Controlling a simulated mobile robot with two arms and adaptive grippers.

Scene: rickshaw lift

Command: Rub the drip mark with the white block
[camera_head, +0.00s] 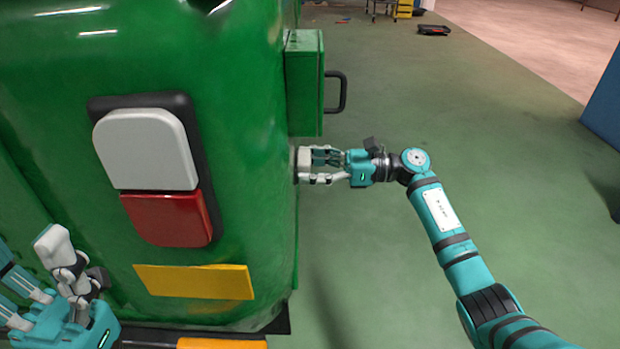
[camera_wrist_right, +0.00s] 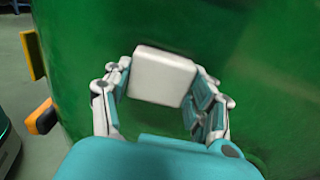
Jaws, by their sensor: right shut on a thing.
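The white block (camera_wrist_right: 162,76) is held between the fingers of my right gripper (camera_wrist_right: 165,88) in the right wrist view. It faces the green body of the vehicle (camera_wrist_right: 255,60); I cannot tell whether it touches. In the head view my right gripper (camera_head: 312,166) is at the right side of the green body (camera_head: 240,110), just below a green box with a black handle. The block (camera_head: 303,161) shows there only in part. I cannot make out a drip mark; the block and gripper hide part of the surface. My left gripper (camera_head: 55,275) is at lower left, fingers apart, apparently empty.
A white and red lamp (camera_head: 148,150) and a yellow plate (camera_head: 195,281) are on the green body's front. The green box (camera_head: 304,85) with its black handle (camera_head: 340,92) juts out above my right gripper. Green floor to the right is mostly clear.

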